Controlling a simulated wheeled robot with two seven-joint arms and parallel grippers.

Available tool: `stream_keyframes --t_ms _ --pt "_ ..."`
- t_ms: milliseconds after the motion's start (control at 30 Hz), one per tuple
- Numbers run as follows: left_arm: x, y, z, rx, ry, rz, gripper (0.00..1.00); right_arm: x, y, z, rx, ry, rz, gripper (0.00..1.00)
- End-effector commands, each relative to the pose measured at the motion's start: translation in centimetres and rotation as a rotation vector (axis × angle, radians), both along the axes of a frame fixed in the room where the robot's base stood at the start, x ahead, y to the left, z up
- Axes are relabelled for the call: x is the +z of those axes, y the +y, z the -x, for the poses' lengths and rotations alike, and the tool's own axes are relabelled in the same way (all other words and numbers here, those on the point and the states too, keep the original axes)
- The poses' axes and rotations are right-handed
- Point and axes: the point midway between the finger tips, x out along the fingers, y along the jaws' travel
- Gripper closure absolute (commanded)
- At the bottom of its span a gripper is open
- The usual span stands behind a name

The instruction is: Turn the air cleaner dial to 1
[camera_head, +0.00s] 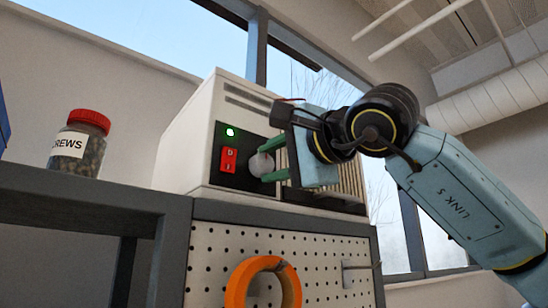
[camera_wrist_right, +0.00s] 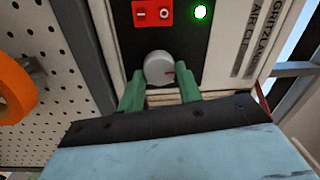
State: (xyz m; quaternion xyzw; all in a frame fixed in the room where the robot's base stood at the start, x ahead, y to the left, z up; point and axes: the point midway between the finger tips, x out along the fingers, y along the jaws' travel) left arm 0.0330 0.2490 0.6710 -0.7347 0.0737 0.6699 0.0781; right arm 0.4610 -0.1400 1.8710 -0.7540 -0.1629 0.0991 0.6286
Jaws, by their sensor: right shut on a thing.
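The air cleaner (camera_head: 166,152) is a white box with a dark control panel, and it shows in part in the right wrist view (camera_wrist_right: 215,35). Its round grey dial (camera_head: 258,166) is at the right of the panel; in the right wrist view the dial (camera_wrist_right: 157,64) shows a red mark toward the right. My right gripper (camera_head: 269,162) has its green fingers shut on the dial, one on each side. The fingers hide part of the dial, and no readable numbers show around it. My left gripper is in neither view.
A red switch (camera_head: 228,160) and a lit green lamp (camera_head: 231,132) sit left of the dial. A perforated board below holds an orange ring (camera_head: 236,290) and a metal peg (camera_head: 360,267). A red-lidded screw jar (camera_head: 78,147) stands on the grey shelf (camera_head: 75,199) at left.

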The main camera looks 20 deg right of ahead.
Motion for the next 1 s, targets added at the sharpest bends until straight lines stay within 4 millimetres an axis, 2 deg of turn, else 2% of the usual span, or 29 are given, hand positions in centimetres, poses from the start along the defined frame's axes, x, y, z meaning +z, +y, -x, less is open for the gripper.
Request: stream_keyframes --t_ms 533,567,700,1000 --pt "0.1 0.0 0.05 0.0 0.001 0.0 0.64 0.0 0.04 0.04 0.001 -0.009 0.022 0.88" --pt "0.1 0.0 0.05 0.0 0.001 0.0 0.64 0.0 0.04 0.05 0.001 -0.009 0.022 0.61" --pt "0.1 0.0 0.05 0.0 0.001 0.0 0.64 0.0 0.03 0.03 0.001 -0.008 0.022 0.44" --pt "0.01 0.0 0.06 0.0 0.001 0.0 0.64 -0.02 -0.04 0.14 0.0 -0.008 0.021 0.44"
